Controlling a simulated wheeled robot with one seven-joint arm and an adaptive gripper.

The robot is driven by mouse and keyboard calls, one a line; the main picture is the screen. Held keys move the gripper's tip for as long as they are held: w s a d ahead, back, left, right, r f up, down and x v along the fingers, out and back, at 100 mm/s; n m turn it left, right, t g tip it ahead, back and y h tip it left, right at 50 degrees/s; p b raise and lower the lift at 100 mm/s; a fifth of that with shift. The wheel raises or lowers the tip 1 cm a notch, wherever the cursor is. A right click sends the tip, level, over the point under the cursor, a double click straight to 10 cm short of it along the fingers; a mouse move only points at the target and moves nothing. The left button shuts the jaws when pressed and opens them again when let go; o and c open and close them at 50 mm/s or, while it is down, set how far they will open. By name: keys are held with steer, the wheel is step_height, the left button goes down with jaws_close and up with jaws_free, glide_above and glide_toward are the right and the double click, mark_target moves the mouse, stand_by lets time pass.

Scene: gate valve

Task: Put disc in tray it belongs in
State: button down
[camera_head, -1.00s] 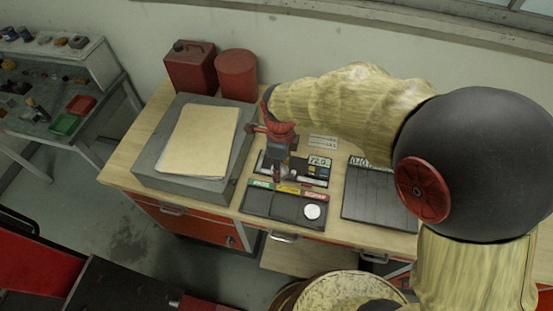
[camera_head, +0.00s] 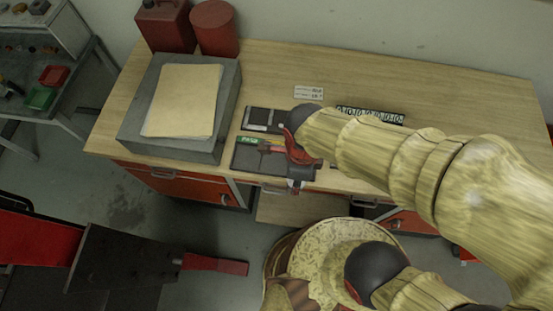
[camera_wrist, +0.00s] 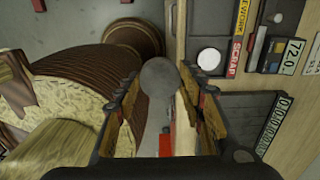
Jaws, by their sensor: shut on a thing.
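My gripper (camera_head: 297,185) is shut on a round grey disc (camera_wrist: 160,77), which shows between the fingertips in the wrist view. In the head view it hangs by the bench's front edge, in front of the sorting tray (camera_head: 245,160). I cannot make out the disc there. The tray has a green PASS label (camera_head: 248,140), a yellow REWORK label (camera_wrist: 242,15) and a red SCRAP label (camera_wrist: 234,57). A white disc (camera_wrist: 208,58) lies in the SCRAP compartment. My gripper hides the tray's right part in the head view.
A measuring device (camera_wrist: 290,58) reading 720 sits behind the tray. A dark slotted rack (camera_wrist: 235,115) with number labels is beside it. A grey block with folders (camera_head: 185,100) stands at the bench's left. Red cans (camera_head: 215,28) are behind it.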

steer(key=shift+s+d+f, duration=0.15)
steer(key=shift+f, duration=0.15)
steer(key=w+a+f, duration=0.4)
steer(key=w+a, duration=0.1)
steer(key=w, duration=0.3)
steer(key=b, duration=0.1)
glide_above(274, 161)
steer(key=f, duration=0.5)
steer(key=shift+s+d, duration=0.2)
steer(key=shift+s, duration=0.2)
steer(key=shift+w+a+f, duration=0.2)
steer(key=shift+w+f, duration=0.15)
steer(key=shift+f, duration=1.65)
steer(key=shift+f+b, duration=0.2)
steer(key=shift+b, duration=0.1)
steer(key=c, duration=1.5)
jaws_free()
steer(key=shift+o, duration=0.5)
